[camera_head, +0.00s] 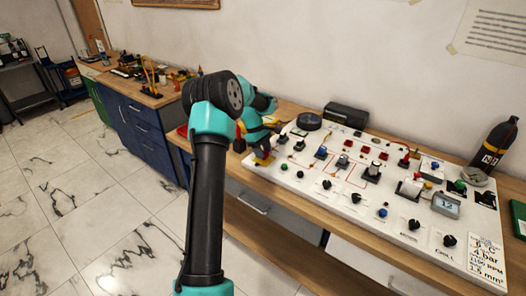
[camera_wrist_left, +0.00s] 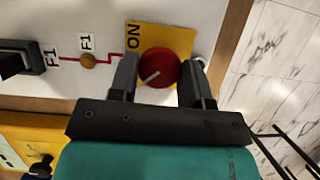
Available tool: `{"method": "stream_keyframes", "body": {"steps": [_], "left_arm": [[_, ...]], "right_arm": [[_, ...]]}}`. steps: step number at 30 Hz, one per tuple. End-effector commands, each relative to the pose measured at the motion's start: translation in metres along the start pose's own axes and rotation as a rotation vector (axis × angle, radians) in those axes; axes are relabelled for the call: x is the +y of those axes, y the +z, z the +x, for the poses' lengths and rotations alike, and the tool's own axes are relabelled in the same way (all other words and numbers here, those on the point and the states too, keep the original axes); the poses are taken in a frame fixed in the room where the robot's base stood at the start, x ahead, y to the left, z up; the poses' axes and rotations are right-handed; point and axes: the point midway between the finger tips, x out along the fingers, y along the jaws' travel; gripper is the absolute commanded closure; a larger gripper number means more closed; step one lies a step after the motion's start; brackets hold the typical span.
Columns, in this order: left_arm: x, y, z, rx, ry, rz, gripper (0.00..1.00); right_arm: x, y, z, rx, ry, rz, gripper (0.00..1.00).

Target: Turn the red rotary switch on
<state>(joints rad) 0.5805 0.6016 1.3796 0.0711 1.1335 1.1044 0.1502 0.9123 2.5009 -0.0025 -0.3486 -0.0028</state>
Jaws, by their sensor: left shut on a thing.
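The red rotary switch (camera_wrist_left: 160,64) sits on a yellow plate (camera_wrist_left: 188,36) with a black ON label at its upper left in the left wrist view. A pale line on its knob runs diagonally, from lower left toward upper right. My left gripper (camera_wrist_left: 160,76) has one finger on each side of the knob and is shut on it. In the head view my left gripper (camera_head: 262,148) is over the left end of the white panel (camera_head: 300,192), where the yellow plate (camera_head: 262,161) shows and the red knob is hidden. My right gripper is not in view.
The panel carries several knobs, buttons and a small display (camera_head: 446,205). A dark bottle (camera_head: 496,143) and a black box (camera_head: 346,115) stand behind it.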

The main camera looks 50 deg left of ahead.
Motion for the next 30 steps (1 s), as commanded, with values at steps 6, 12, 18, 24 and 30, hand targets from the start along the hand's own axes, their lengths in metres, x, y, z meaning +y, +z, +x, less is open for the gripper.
{"method": "stream_keyframes", "body": {"steps": [6, 12, 18, 24, 30], "left_arm": [[0.001, 0.0, -0.0005, 0.0, -0.037, 0.092, 0.8], [0.0022, 0.0003, 0.0001, 0.0, -0.095, 0.229, 0.8], [0.0032, 0.0008, -0.0001, 0.001, -0.166, 0.401, 0.8], [0.0038, 0.0013, 0.0002, 0.0, -0.239, 0.576, 0.8], [0.0046, 0.0022, 0.0003, 0.0, -0.312, 0.752, 0.8]], "right_arm": [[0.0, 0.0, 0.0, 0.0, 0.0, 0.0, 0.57], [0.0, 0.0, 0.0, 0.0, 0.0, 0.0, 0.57], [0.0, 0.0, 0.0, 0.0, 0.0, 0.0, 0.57], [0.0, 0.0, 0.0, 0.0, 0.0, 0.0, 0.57], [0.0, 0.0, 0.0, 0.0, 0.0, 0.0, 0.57]]}}
